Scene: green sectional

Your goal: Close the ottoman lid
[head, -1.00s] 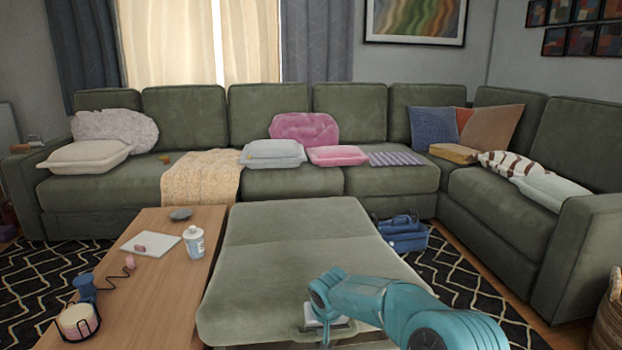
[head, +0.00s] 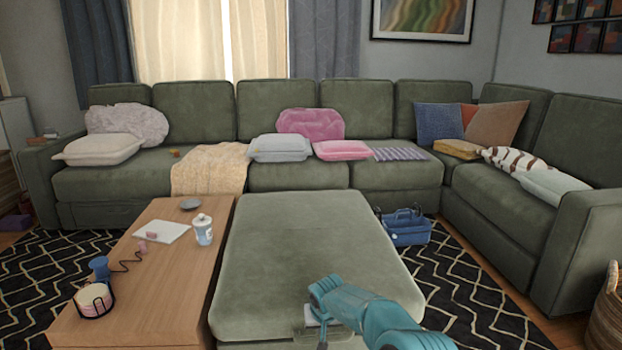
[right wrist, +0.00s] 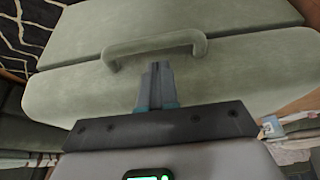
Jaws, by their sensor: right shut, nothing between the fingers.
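The ottoman is green, and its lid (head: 310,250) lies about level in the head view, low in the middle foreground. I cannot tell whether a gap is left under its front edge. The right wrist view shows the green upholstery close up, with a padded handle (right wrist: 155,43) along a seam between two cushioned parts. My right gripper (right wrist: 157,70) is shut and empty, its fingertips close to the handle; contact cannot be told. In the head view my right arm reaches in from the lower right to the lid's front edge. My left gripper is not in view.
A wooden coffee table (head: 150,265) stands close on the left, with a white bottle (head: 203,229), a blue cup and a candle on it. A blue tool caddy (head: 407,227) is on the rug to the right. The green sectional (head: 300,185) runs behind.

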